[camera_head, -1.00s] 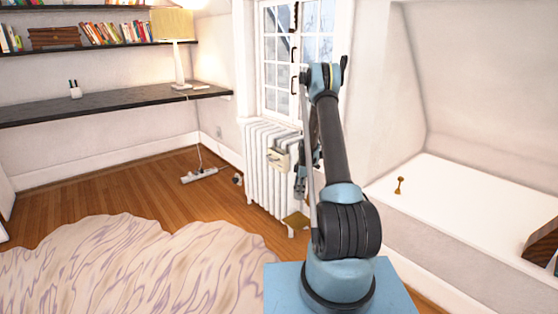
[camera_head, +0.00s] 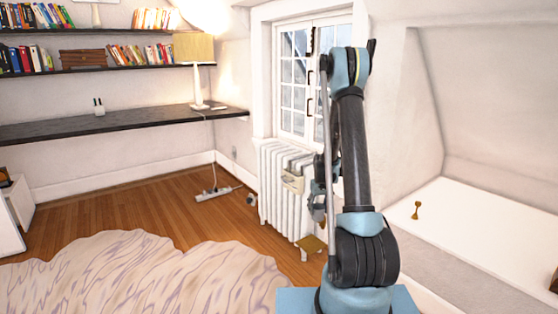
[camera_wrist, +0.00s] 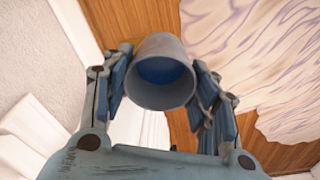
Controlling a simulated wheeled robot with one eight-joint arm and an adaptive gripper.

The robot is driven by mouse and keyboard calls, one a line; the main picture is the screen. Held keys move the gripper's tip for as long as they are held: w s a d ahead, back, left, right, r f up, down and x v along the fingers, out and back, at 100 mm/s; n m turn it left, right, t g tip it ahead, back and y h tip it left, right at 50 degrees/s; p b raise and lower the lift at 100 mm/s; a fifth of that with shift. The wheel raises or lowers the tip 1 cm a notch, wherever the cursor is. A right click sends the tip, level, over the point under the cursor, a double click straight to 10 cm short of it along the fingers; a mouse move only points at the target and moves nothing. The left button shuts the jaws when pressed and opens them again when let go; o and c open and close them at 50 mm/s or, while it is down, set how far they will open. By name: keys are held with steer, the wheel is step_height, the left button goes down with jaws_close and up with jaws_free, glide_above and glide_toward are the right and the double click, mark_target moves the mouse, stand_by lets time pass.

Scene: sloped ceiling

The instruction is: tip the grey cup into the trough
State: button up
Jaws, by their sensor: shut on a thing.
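My gripper (camera_wrist: 160,88) is shut on the grey cup (camera_wrist: 158,99), with a finger on each side of its wall. The cup's round mouth faces the wrist camera, and its inside looks blue; I cannot tell whether that is contents.
A small wooden-topped stand (camera_head: 312,244) is on the floor by the radiator. A power strip (camera_head: 217,194) lies on the wood floor. A pale patterned rug (camera_head: 140,275) covers the front left. A white ledge (camera_head: 490,235) with a small gold object (camera_head: 416,210) is at the right.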

steer(key=shift+s+r+m, duration=0.3)
steer(key=shift+s+m, duration=0.25)
steer(key=shift+s+r+m, duration=0.3)
steer(key=shift+s+m, duration=0.2)
steer(key=shift+m, duration=0.05)
